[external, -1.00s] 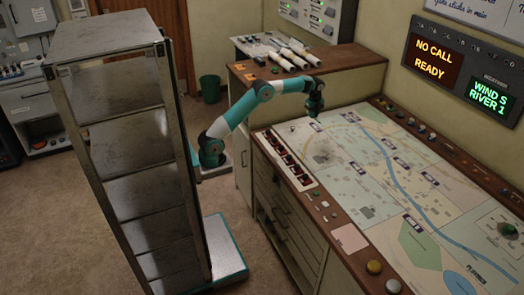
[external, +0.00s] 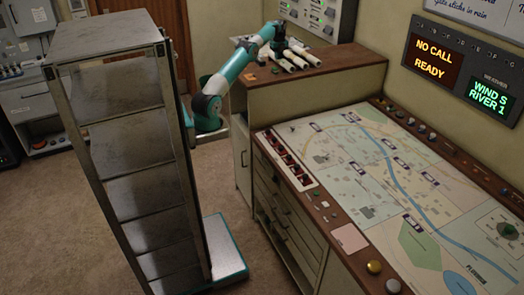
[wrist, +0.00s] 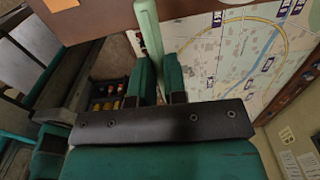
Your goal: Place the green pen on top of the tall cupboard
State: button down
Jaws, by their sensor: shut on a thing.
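My gripper (wrist: 160,85) is shut on the green pen (wrist: 147,25), a pale green rod sticking out beyond the dark green fingers in the wrist view. In the external view my gripper (external: 278,43) is up at the wooden tall cupboard (external: 310,90), near the left of the items on its top. The pen cannot be made out there. In the wrist view the pen's far part overlaps the brown cupboard (wrist: 100,18); the gap between them cannot be judged.
Several white rolls (external: 297,55) lie on the cupboard top towards the back. Orange notes (external: 249,76) lie near its left front. The map desk (external: 370,165) stands lower, at the right. A wall panel with green lights (external: 310,15) rises behind.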

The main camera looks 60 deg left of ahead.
jog(key=s+a+r+p, duration=0.6)
jog(key=s+a+r, duration=0.15)
jog(key=a, duration=0.25)
jog(key=b, duration=0.5)
send_over(259, 74)
notch_tip(259, 74, down, 15)
jog(key=shift+d+r, duration=0.1)
jog(key=shift+r, duration=0.1)
jog(key=shift+f+p, duration=0.65)
jog(key=shift+f, duration=1.8)
jog(key=shift+f, duration=0.15)
jog(key=c, duration=1.2)
grip_release()
jog(key=shift+o, duration=0.2)
